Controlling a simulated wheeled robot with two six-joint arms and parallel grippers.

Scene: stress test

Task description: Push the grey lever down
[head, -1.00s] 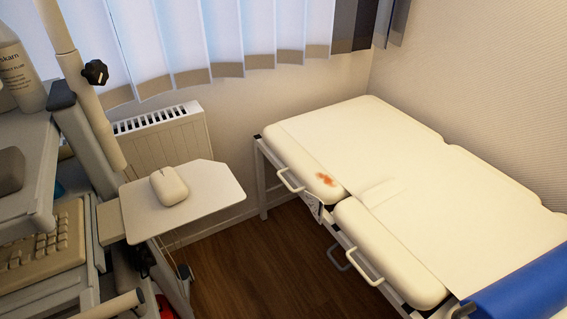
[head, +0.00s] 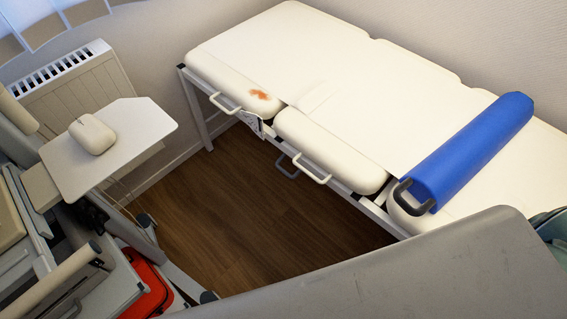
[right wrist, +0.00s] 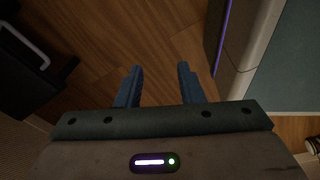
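Under the near edge of the examination couch (head: 345,75), a grey looped lever (head: 284,168) hangs in the head view, beside a cream handle (head: 312,170). Another cream handle (head: 224,104) sits further left on the couch's side. I cannot tell for certain which of these is the task's lever. My right gripper (right wrist: 160,72) shows in the right wrist view, its two blue-grey fingers apart with nothing between them, above wooden floor. No lever shows in that view. Neither gripper shows in the head view.
A blue roll (head: 475,150) with a dark handle lies on the couch. A cart with a white shelf (head: 140,125) and mouse (head: 92,135) stands at left, near a radiator (head: 75,90). A large grey surface (head: 440,275) fills the lower right. Wooden floor (head: 240,210) is clear between.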

